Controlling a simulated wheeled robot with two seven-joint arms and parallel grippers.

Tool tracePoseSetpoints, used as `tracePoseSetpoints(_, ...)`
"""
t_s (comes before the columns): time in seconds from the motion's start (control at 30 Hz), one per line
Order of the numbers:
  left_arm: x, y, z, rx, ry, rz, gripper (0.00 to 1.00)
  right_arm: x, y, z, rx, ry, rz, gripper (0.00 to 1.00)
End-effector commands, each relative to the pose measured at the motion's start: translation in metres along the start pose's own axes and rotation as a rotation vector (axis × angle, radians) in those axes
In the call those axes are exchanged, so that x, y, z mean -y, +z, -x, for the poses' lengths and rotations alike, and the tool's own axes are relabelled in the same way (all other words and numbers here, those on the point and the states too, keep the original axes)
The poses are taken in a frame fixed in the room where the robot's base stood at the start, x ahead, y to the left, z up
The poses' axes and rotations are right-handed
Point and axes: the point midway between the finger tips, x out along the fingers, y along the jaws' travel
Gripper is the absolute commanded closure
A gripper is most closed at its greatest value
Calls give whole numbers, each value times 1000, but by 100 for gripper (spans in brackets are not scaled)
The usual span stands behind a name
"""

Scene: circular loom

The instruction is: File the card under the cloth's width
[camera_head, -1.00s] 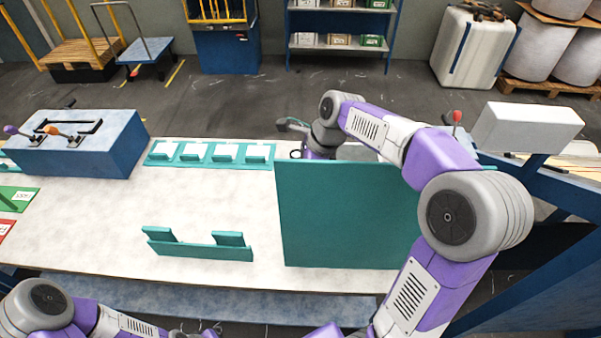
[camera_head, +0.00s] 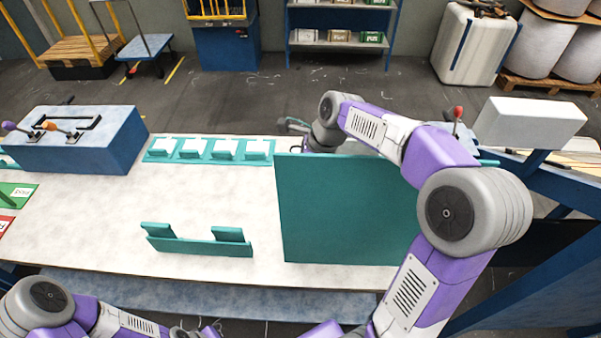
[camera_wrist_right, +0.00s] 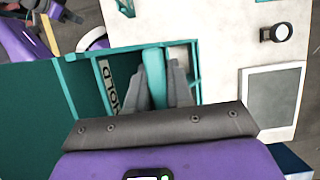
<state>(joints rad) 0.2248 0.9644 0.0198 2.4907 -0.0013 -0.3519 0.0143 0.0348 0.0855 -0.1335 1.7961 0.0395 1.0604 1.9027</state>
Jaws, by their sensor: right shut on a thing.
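My right arm reaches over a large teal panel (camera_head: 345,215), which hides its gripper in the head view. In the right wrist view my right gripper (camera_wrist_right: 165,70) is shut on a narrow teal piece (camera_wrist_right: 153,75), beside a teal frame (camera_wrist_right: 195,65) with a lettered label (camera_wrist_right: 109,85), partly hidden. I cannot tell whether the held piece is the card. A row of teal holders with white faces (camera_head: 193,147) stands at the back of the table. My left arm shows at the lower left, its gripper out of view. No cloth is identifiable.
A low teal stand (camera_head: 200,246) with two uprights is on the table's front. A blue box (camera_head: 80,145) with levers stands at the left, near a green card (camera_head: 18,197) and a red card (camera_head: 6,222). The middle of the white table (camera_head: 150,205) is clear.

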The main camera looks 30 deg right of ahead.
Motion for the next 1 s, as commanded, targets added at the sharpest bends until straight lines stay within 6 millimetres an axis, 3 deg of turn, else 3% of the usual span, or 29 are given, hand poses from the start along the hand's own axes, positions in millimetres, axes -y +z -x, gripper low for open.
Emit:
tracePoseSetpoints(0.93, 10, -1, -25, 0, 0, 0, 100, 0, -18, -44, 0, 1, 0, 100)
tracePoseSetpoints(0.97, 9, -1, -24, 0, 0, 0, 100, 0, -18, -42, 0, 0, 0, 75)
tracePoseSetpoints(1.0, 9, -1, -24, 0, 0, 0, 100, 0, -17, -42, 0, 0, 0, 69)
